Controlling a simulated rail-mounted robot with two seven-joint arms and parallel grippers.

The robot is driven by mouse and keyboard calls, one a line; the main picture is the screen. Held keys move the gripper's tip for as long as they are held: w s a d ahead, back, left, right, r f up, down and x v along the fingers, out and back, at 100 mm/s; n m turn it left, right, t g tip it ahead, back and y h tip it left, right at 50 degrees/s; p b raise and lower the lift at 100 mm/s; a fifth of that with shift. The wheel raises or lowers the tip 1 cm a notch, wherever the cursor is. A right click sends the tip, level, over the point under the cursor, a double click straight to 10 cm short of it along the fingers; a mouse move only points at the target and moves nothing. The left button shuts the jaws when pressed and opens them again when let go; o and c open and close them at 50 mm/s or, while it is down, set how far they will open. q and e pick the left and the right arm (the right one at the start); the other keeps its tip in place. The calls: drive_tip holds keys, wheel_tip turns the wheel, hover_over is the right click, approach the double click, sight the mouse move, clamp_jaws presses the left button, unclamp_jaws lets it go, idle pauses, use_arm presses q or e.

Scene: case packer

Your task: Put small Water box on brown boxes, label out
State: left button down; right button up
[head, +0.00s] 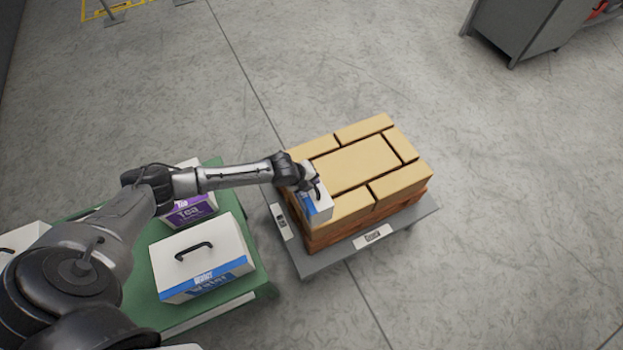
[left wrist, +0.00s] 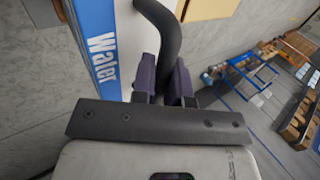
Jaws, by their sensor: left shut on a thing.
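The small Water box (head: 319,207) is white with a blue Water label band and a black handle. My left gripper (head: 312,184) is shut on its handle, which also shows between the fingers in the left wrist view (left wrist: 161,82). The box (left wrist: 128,40) is at the left front corner of the brown boxes (head: 355,165), its blue label facing the front left. I cannot tell whether it touches them. The brown boxes form a flat-topped stack on a grey platform (head: 400,226). My right gripper is not in view.
A green table (head: 258,262) at the left holds a large white Water box (head: 200,258), a purple Tea box (head: 190,211) and another white box (head: 22,238). A grey cabinet (head: 520,32) stands at the top right. The floor to the right is clear.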

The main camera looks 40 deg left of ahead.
use_arm(q)
drive_tip(key=shift+f+b, duration=1.2)
drive_tip(key=shift+f, duration=0.75)
drive_tip(key=shift+f+b, duration=0.35)
drive_tip(key=shift+b, duration=0.05)
drive_tip(key=c, duration=1.3)
unclamp_jaws()
drive_tip(key=shift+o, duration=1.2)
drive_tip(key=p+v, duration=0.2)
drive_tip(key=v, duration=1.1)
drive_tip(key=shift+r+p, duration=0.3)
drive_tip(key=shift+r, duration=0.1)
